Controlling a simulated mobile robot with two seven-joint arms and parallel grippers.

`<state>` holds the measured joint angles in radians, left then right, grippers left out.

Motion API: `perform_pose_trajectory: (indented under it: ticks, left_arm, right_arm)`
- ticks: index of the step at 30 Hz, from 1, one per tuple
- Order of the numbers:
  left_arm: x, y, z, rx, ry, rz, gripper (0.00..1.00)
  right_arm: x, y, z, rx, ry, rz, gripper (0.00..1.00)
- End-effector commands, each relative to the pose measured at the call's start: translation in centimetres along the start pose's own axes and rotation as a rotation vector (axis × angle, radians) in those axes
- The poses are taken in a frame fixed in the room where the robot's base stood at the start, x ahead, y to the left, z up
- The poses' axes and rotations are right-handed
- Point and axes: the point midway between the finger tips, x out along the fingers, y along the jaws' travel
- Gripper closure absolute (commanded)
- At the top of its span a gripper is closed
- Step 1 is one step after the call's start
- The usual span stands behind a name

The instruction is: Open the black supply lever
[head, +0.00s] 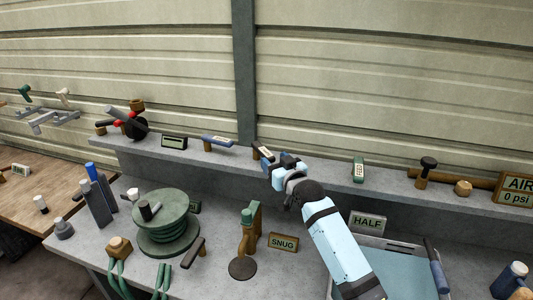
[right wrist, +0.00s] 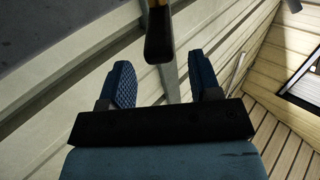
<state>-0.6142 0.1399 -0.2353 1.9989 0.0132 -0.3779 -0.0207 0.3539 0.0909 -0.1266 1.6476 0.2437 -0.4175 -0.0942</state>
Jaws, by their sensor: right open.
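A small dark lever (head: 262,150) on a brass stem stands on the raised grey shelf. In the right wrist view a black handle (right wrist: 158,42) with brass beside it hangs at the top, between and just beyond the fingers; it appears to be the same lever. My right gripper (head: 276,164) is open at the shelf, close to the lever; its two blue fingers (right wrist: 160,72) show apart with nothing between them. I cannot tell from the pictures whether they touch the handle. My left gripper is not in view.
A green hose reel (head: 165,222), a SNUG sign (head: 283,242), a HALF sign (head: 367,222) and a blue tray (head: 385,270) stand on the lower bench. A black-knobbed valve (head: 426,170) and an AIR 0 psi sign (head: 517,190) are at right on the shelf. The ribbed wall is close behind.

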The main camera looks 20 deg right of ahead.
Motion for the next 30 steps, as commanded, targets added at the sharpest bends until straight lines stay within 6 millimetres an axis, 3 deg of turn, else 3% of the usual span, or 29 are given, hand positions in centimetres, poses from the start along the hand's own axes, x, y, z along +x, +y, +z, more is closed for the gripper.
perform_pose_trajectory:
  ticks: [3, 9, 21, 28, 30]
  left_arm:
    - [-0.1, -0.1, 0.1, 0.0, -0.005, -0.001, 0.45]
    - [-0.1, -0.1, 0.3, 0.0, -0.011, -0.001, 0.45]
    - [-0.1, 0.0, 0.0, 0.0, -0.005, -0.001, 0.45]
    - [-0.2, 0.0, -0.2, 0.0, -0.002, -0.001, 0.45]
    - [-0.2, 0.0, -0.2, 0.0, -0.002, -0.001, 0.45]
  right_arm:
    - [2.4, 0.0, -0.1, 0.0, 0.0, 0.0, 0.43]
    - [4.8, -0.1, 0.0, 0.001, 0.0, -0.001, 0.43]
    - [5.5, -0.1, 0.0, 0.0, 0.0, -0.001, 0.43]
    - [5.4, -0.1, 0.1, 0.0, 0.0, 0.0, 0.95]
    - [5.4, 0.0, 0.1, 0.0, 0.0, 0.0, 1.0]
